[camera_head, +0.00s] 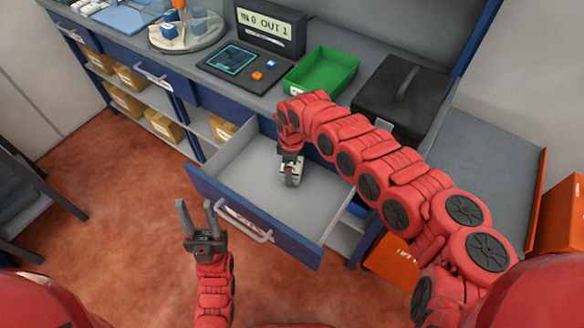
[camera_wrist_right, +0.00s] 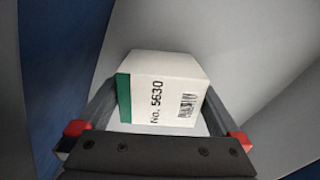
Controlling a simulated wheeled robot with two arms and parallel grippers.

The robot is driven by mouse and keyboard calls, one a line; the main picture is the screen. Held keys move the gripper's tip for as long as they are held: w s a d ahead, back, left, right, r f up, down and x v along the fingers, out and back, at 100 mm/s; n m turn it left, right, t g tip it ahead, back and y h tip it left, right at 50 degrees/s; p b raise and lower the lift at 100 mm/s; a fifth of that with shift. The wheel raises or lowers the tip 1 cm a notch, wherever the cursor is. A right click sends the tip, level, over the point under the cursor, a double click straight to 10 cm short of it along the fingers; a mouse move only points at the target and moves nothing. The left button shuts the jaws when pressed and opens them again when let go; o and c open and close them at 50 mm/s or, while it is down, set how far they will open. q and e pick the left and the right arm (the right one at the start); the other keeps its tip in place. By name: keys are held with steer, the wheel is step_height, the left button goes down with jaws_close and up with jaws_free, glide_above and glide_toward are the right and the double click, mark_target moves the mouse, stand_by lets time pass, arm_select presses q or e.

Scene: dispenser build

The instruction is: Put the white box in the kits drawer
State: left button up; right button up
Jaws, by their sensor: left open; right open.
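The white box (camera_wrist_right: 165,88), with a green end, "No. 5630" and a barcode, lies between the fingers of my right gripper in the right wrist view. The fingers are open, one at each side of the box; I cannot tell whether they touch it. In the head view my right gripper (camera_head: 291,177) points down inside the pulled-out drawer (camera_head: 240,213), which has a blue front, grey inside and a label too small to read surely. The box is mostly hidden there. My left gripper (camera_head: 199,216) is open and empty, in front of the drawer's left part.
On the counter stand a green tray (camera_head: 321,71), a black case (camera_head: 398,92), a display reading "IN 0 OUT 1" (camera_head: 268,27) and a round clear-walled dish (camera_head: 188,33). Cardboard boxes (camera_head: 163,125) fill shelves at left. Orange bins stand at right. The floor before the drawer is clear.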

step_height(320, 180, up, 12)
steer(key=p, duration=0.9)
steer(key=shift+r, duration=0.15)
